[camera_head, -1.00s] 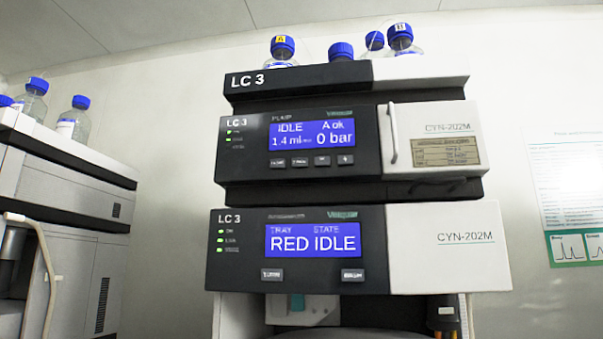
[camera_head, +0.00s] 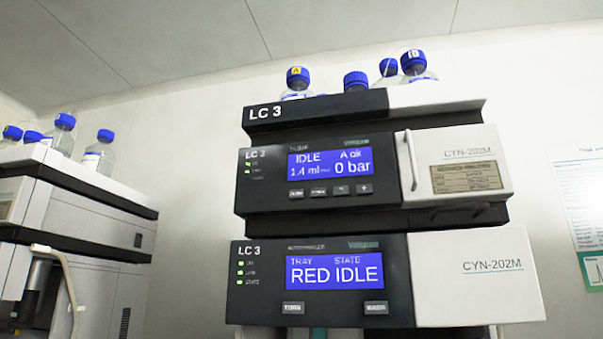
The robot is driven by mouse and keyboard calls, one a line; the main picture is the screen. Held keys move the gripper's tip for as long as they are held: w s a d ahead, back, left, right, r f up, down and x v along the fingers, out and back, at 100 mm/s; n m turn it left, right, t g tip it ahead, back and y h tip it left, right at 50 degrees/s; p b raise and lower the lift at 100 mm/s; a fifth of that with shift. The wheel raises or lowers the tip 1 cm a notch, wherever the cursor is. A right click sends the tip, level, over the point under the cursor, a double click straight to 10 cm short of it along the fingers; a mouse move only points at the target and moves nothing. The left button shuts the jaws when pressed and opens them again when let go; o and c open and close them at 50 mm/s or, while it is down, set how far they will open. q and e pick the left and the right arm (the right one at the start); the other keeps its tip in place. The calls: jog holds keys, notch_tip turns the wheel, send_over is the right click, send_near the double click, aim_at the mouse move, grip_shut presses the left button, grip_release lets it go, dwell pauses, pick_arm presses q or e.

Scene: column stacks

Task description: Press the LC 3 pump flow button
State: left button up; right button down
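The LC 3 pump module (camera_head: 268,200) is the upper black-fronted unit of the stack. Its blue display (camera_head: 331,163) reads IDLE, A ok, 1.4 ml and 0 bar. Below the display is a row of small grey buttons. The leftmost button (camera_head: 296,193) seems to be labelled FLOW, but the print is too small to be sure. Another button (camera_head: 318,191) and two more to its right sit beside it. Neither gripper is in view, and nothing touches the buttons.
Below the pump, the LC 3 autosampler (camera_head: 262,305) shows RED IDLE on its display. Blue-capped bottles (camera_head: 356,82) stand on top of the stack. Another instrument (camera_head: 90,195) with bottles stands at the left. A poster (camera_head: 583,210) hangs on the right wall.

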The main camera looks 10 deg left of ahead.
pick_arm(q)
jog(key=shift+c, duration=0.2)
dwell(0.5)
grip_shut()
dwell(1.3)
